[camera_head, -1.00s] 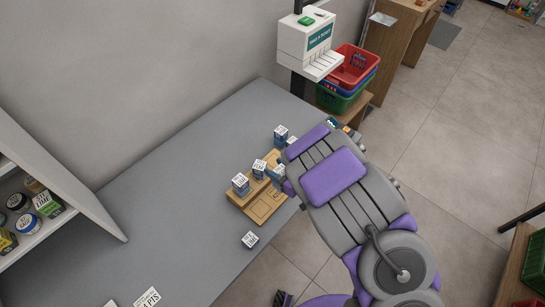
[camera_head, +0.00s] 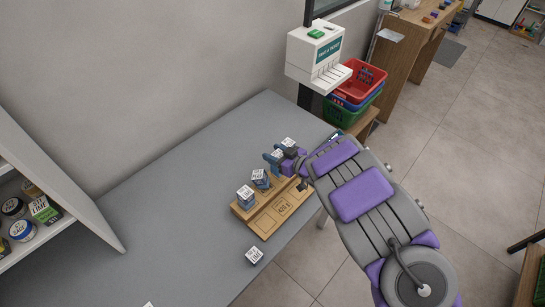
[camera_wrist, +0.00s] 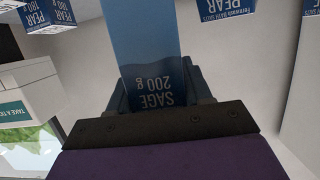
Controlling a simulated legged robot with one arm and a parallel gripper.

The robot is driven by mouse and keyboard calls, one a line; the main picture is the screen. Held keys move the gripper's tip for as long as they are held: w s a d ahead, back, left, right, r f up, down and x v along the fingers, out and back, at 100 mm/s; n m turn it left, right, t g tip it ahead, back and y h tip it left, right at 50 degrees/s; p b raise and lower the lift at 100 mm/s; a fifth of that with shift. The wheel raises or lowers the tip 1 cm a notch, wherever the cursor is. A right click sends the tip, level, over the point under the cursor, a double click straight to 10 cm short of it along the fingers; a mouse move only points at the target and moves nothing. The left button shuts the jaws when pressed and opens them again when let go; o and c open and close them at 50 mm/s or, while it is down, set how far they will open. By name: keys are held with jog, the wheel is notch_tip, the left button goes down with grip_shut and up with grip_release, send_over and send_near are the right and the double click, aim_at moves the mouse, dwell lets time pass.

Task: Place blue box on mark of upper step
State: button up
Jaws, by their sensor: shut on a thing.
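My gripper (camera_head: 281,161) is shut on a blue box with a white top (camera_head: 277,155), over the far right end of the wooden stepped stand (camera_head: 268,222). In the wrist view the held blue box (camera_wrist: 145,45) reads "SAGE 200 g" and sits between the fingers. Two similar blue boxes stand on the stand, one at its left end (camera_head: 246,198) and one nearer the middle (camera_head: 261,180). I cannot tell whether the held box touches the upper step. The mark under it is hidden by the gripper and box.
Another box (camera_head: 288,143) shows just behind my gripper. A loose box (camera_head: 254,255) lies on the grey counter (camera_head: 165,215) in front of the stand. A ticket dispenser (camera_head: 318,55) and stacked baskets (camera_head: 355,90) stand beyond. Shelves (camera_head: 75,210) are at the left.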

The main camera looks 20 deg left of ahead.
jog(key=f, duration=0.1)
jog(key=w+f+b, duration=0.1)
jog(key=w+f, duration=0.1)
jog(key=shift+a+f, duration=0.4)
jog(key=shift+a, duration=0.05)
jog(key=shift+c, duration=0.5)
jog(key=shift+s+d, duration=0.1)
jog(key=shift+d, duration=0.05)
jog(key=o, duration=0.9)
jog(key=shift+d, duration=0.4)
jog(key=shift+c, duration=0.2)
jog(key=o, duration=0.3)
jog(key=shift+d+r, duration=0.35)
jog(key=shift+d, duration=0.4)
jog(key=shift+o, duration=0.7)
jog(key=shift+a+f, duration=0.15)
jog(key=shift+a, duration=0.65)
jog(key=p+v, duration=0.1)
jog(key=v, duration=1)
jog(key=shift+s+d, duration=0.2)
jog(key=shift+d, duration=0.15)
